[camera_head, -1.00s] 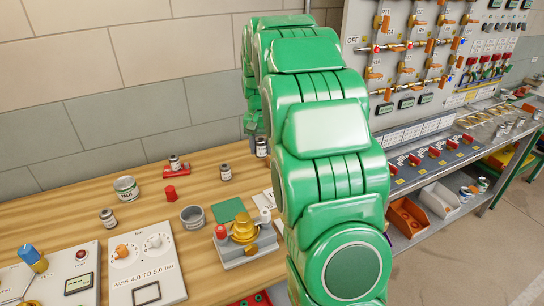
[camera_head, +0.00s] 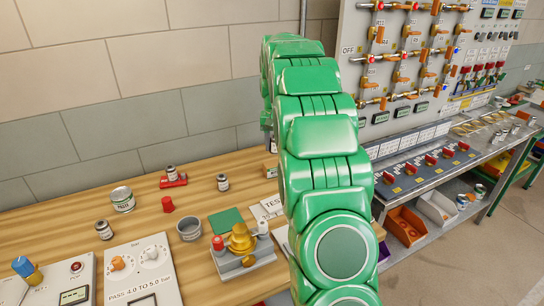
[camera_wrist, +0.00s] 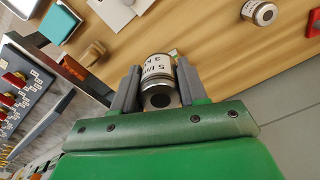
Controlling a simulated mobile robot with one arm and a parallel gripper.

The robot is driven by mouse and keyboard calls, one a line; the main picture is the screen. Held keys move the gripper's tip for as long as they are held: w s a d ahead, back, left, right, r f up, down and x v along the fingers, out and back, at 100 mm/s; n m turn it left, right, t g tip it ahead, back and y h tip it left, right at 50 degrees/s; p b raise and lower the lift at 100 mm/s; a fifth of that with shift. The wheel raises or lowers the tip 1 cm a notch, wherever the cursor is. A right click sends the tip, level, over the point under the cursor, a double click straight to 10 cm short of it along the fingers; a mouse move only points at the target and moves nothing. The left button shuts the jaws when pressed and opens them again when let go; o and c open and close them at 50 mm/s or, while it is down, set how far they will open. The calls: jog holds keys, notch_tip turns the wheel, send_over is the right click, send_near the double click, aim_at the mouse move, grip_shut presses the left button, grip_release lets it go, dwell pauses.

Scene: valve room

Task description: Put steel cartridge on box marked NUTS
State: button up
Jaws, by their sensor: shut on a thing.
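My gripper (camera_wrist: 158,88) is shut on a steel cartridge (camera_wrist: 158,72), a short metal cylinder with a white printed label and a dark round hole in its end. In the head view my green arm hides the gripper and nearly all of the held cartridge; a dark sliver (camera_head: 273,145) shows at the arm's left edge. Below that sliver, a small tan box with a greenish patch (camera_head: 270,169) stands on the bench, partly behind the arm. I cannot read its marking, so I cannot tell whether it is the NUTS box.
Other cartridges stand on the wooden bench (camera_head: 70,225), one beside the arm (camera_head: 223,183) and one at the left (camera_head: 104,230). A red holder (camera_head: 174,182), a tin (camera_head: 122,199), a grey cup (camera_head: 189,229) and a brass regulator (camera_head: 240,240) are nearby. The wall is behind.

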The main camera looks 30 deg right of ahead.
send_over(272, 164)
jog(key=shift+f, duration=5.15)
jog(key=o, duration=1.3)
jog(key=shift+f, duration=0.1)
jog(key=shift+c, duration=0.2)
notch_tip(272, 164, up, 12)
